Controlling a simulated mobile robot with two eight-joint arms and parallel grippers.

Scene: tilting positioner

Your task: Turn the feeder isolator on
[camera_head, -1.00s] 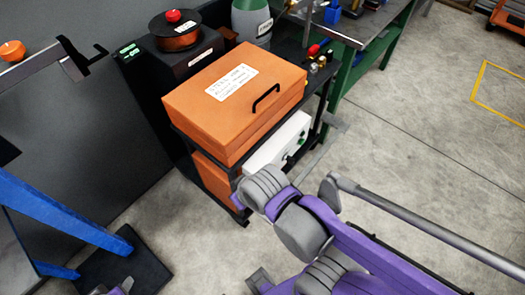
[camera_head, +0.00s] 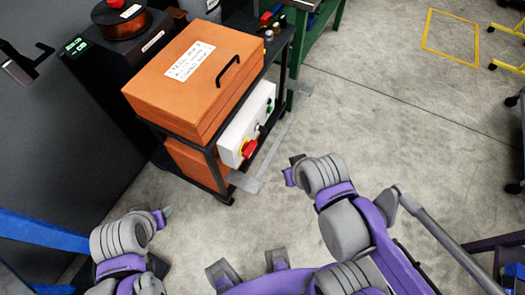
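The white control box (camera_head: 246,124) is mounted on the side of the black cart, below the orange case. On its near end is a red rotary knob on a yellow plate (camera_head: 249,147), which looks like the isolator; its exact position is too small to read. A black knob and a small green button sit further along the same face. My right gripper (camera_head: 289,174) is in front of and below the box, apart from the knob; its fingers are too small to judge. My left gripper (camera_head: 163,216) is at lower left, away from the cart, its opening also unclear.
The orange case (camera_head: 195,85) with a black handle sits on the cart (camera_head: 215,165). A grey bar (camera_head: 270,150) runs low along the cart's front. A wire spool unit (camera_head: 125,30) stands behind left. A blue frame (camera_head: 40,228) is at lower left. Open concrete floor lies right.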

